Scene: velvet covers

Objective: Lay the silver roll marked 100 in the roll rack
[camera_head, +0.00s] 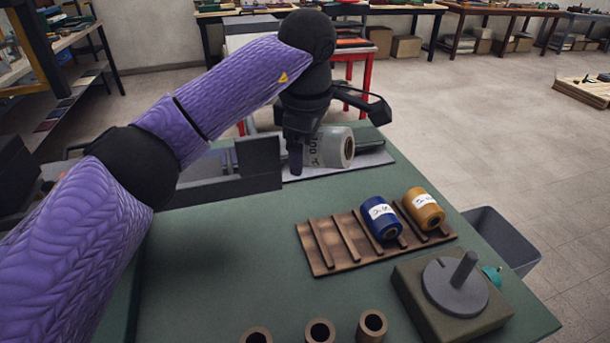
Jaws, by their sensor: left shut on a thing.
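The silver roll (335,148) has a pale label that reads 100 and shows its round end with a dark core hole toward the right. My left gripper (306,150) is shut on it, with one dark finger in front of its left part. The roll lies on its side over the grey sheet at the table's back; I cannot tell whether it touches the sheet. The roll rack (322,258) is a brown slatted wooden board nearer the front. A blue roll (380,218) and a gold roll (424,208) lie in its right half; its left slots are empty. My right gripper is not in view.
A block with a grey disc and upright peg (455,285) stands right of the rack's front. Several brown cardboard tubes (320,331) stand at the front edge. A grey bin (505,243) is beyond the table's right edge. The green tabletop (225,260) left of the rack is clear.

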